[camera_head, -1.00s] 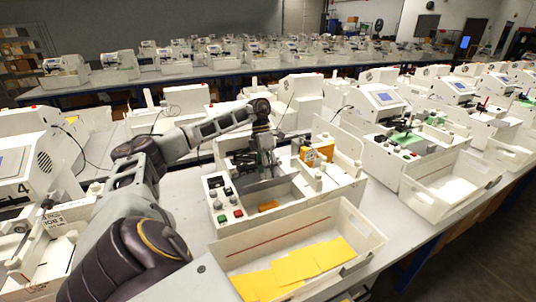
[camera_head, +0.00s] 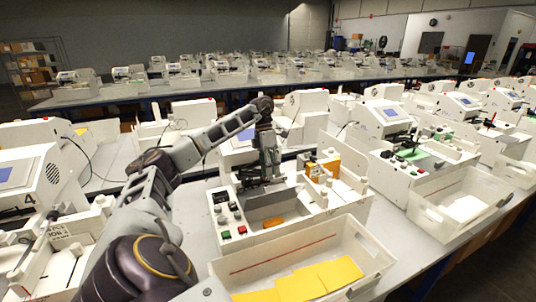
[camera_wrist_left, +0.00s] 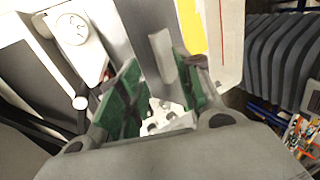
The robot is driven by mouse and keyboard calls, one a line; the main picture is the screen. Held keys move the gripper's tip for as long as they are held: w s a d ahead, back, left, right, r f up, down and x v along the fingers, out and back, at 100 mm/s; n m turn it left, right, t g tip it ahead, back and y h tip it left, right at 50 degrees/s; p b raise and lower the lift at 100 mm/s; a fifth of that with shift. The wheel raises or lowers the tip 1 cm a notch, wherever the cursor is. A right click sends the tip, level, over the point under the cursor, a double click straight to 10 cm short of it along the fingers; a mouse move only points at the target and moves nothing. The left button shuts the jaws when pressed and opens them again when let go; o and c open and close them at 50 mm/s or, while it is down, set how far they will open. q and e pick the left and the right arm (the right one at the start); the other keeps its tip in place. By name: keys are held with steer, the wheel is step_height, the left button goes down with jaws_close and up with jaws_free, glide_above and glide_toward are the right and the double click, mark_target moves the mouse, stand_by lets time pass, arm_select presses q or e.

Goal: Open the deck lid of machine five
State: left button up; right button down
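The white machine (camera_head: 330,206) in the middle, right of the one marked 4, carries small buttons and knobs at its left front. I cannot read its number. A grey panel (camera_head: 278,207) lies in its deck, with an orange block in front; I cannot tell how far any lid is raised. My left gripper (camera_head: 268,176) points down over the back of this deck. In the left wrist view, its green-padded fingers (camera_wrist_left: 158,88) stand apart, with a pale upright tab (camera_wrist_left: 162,55) showing between or beyond them. Contact is unclear. My right gripper is not in view.
An open white bin (camera_head: 377,262) with yellow sheets (camera_head: 318,281) stands in front of the machine. The machine marked 4 (camera_head: 28,190) is at the left, and another machine (camera_head: 397,178) stands at the right with its own bin (camera_head: 460,200). More machines fill tables behind.

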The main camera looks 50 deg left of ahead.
arm_select(q)
steer(key=shift+v, duration=1.8)
steer(key=shift+w+r, duration=0.15)
steer(key=shift+r, duration=0.35)
steer(key=shift+v, duration=0.75)
steer(key=shift+f, duration=0.1)
